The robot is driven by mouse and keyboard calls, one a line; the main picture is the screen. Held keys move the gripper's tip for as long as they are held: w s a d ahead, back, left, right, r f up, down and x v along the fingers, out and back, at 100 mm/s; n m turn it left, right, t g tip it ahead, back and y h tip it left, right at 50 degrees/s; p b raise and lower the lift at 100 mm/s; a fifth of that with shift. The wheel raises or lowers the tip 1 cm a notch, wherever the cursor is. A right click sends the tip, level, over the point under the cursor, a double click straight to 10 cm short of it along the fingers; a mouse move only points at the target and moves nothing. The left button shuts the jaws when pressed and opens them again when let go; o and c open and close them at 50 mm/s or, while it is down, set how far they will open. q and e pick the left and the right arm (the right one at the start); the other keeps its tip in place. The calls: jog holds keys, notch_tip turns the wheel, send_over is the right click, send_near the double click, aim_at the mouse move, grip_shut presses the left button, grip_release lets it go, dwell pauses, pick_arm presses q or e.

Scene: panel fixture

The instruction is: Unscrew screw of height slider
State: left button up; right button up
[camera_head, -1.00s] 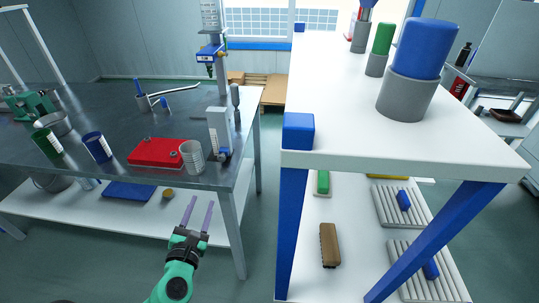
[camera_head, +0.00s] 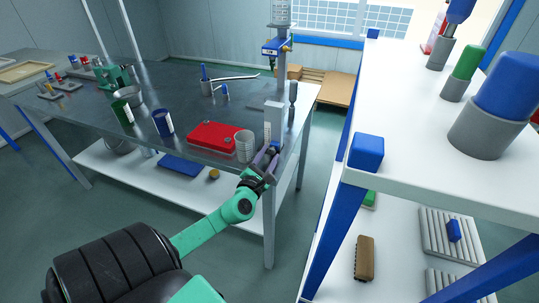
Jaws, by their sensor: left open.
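A white upright block (camera_head: 274,118), which looks like the height slider, stands at the near right corner of the steel table (camera_head: 185,112). In the earlier head view it has a small dark knob low on its front, probably the screw. My left gripper (camera_head: 267,157) is open at the lower front of this block, and its purple-grey fingers cover the knob area. I cannot tell if the fingers touch the knob. My right gripper is not in view.
A ribbed grey cup (camera_head: 244,146) and a red case (camera_head: 213,136) sit just left of the gripper. A tall stand with a blue clamp (camera_head: 273,47) rises behind. A white shelf with a blue block (camera_head: 366,152) stands to the right across an aisle.

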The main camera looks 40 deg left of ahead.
pick_arm(q)
jog(key=shift+w, duration=0.2)
grip_shut()
jog(key=shift+f+n, duration=0.1)
jog(key=shift+n, duration=0.2)
jog(key=n+b, duration=0.2)
jog(key=shift+f+n, duration=0.1)
jog(key=shift+n, duration=0.2)
jog(key=n+b, duration=0.2)
jog(key=n, duration=0.2)
jog(key=n+b, duration=0.2)
jog(key=n, duration=0.3)
jog(key=shift+n+b, duration=0.3)
jog(key=shift+n, duration=1.6)
